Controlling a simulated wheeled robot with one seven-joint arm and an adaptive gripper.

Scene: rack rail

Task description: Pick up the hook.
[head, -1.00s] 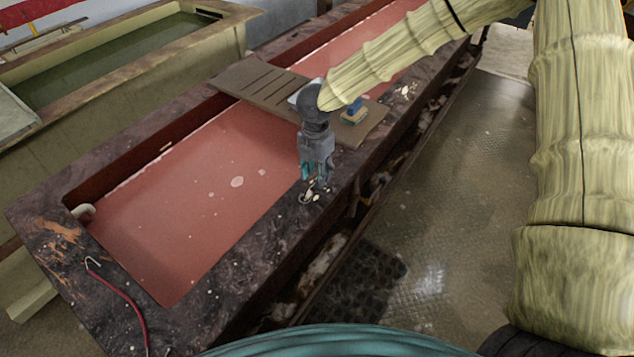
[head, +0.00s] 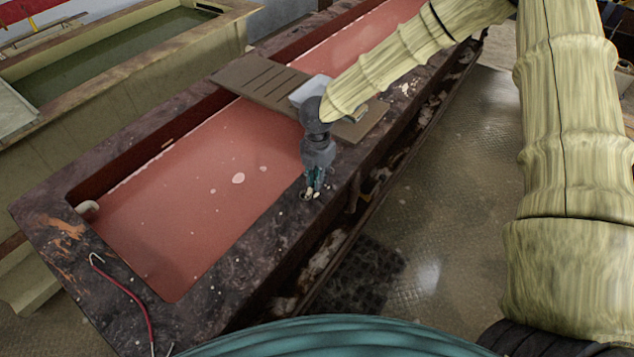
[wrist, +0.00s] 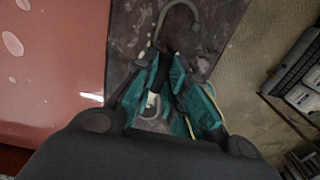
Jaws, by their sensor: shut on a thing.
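The hook (wrist: 177,10) is a thin grey metal S-shape in the wrist view. One bend shows beyond my fingertips and the other, lower bend shows between my fingers. My gripper (wrist: 164,66) has teal fingers, closed on the middle of the hook, which they partly hide. In the head view, my gripper (head: 313,187) points down at the dark stone rim (head: 262,240) of the tank. There the hook is small and mostly hidden by the fingers. I cannot tell whether it still touches the rim.
The tank holds red liquid (head: 190,210) left of my gripper. A slotted board (head: 262,85) spans it behind my wrist. A red-handled rod with a bent end (head: 133,296) lies on the near-left rim. A greenish tank (head: 120,50) stands behind. The floor at right is open.

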